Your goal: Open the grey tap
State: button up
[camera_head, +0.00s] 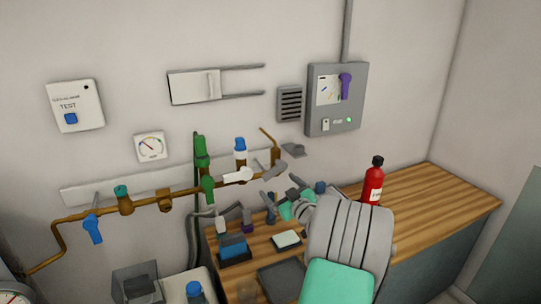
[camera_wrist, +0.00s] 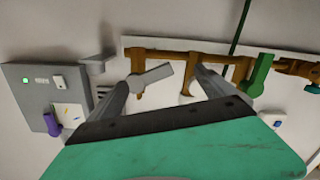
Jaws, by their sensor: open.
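The grey tap has a flat grey lever (camera_head: 275,171) at the right end of the brown pipe on the wall. In the wrist view the lever (camera_wrist: 152,75) sticks out slantwise from a short brown pipe stub. My gripper (camera_wrist: 163,76) is open, with one finger on each side of the view. The lever lies between the fingers, its left end close to the left fingertip; I cannot tell whether they touch. In the head view my gripper (camera_head: 281,190) is just below and right of the lever, partly hidden by my arm.
The brown pipe (camera_head: 165,200) also carries a blue-handled tap (camera_head: 93,229), a green lever (camera_head: 207,188) and a white lever (camera_head: 238,175). A grey bracket (camera_head: 293,150) juts out just right. Small items crowd the wooden bench (camera_head: 430,195); a red bottle (camera_head: 373,186) stands there.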

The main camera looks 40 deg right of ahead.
aim_at(273, 172)
jog(key=shift+n+t+h, duration=0.3)
jog(key=shift+n+t, duration=0.1)
jog(key=shift+n, duration=0.5)
jog(key=w+p, duration=0.1)
jog(key=w, duration=0.1)
jog(key=w+d+r+p, duration=0.1)
jog(key=w, duration=0.1)
jog(key=w+d+r+p, duration=0.1)
jog(key=w, duration=0.1)
jog(key=shift+w+d+r, duration=0.1)
jog(key=shift+w+d, duration=0.3)
jog(key=shift+w, duration=0.3)
grip_shut()
jog(key=shift+f, duration=0.2)
